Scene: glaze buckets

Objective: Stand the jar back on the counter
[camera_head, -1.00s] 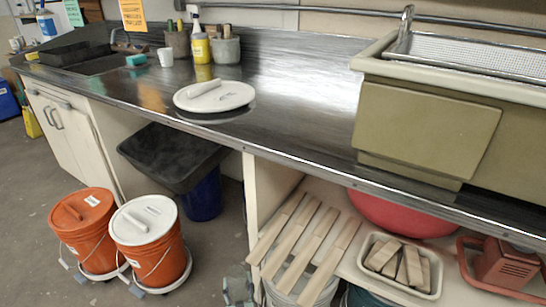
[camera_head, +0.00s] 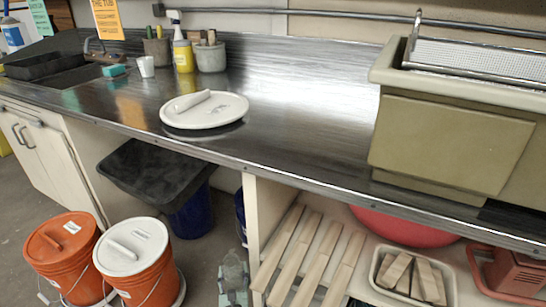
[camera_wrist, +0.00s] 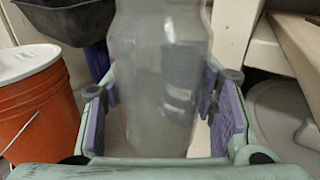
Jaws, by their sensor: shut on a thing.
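The jar (camera_wrist: 160,75) is clear, grey-tinted and upright in the wrist view. It stands between the two purple-padded fingers of my gripper (camera_wrist: 163,108), which is shut on it. Its top is cut off by the frame, and its base is hard to make out. In the head view the jar (camera_head: 233,268) and my gripper (camera_head: 233,297) are small at the bottom edge, in front of the cabinet and below the counter's height. The metal counter (camera_head: 290,110) runs across the head view, with a wide bare stretch in its middle.
A white lid (camera_head: 205,111) with a roll-shaped handle lies on the counter. A spray bottle (camera_head: 182,50) and grey pot (camera_head: 211,56) stand behind it. An olive basin (camera_head: 450,140) fills the right. Orange buckets (camera_head: 137,258) and a black bin (camera_head: 155,172) stand below; wooden slats (camera_head: 310,262) jut from the shelf.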

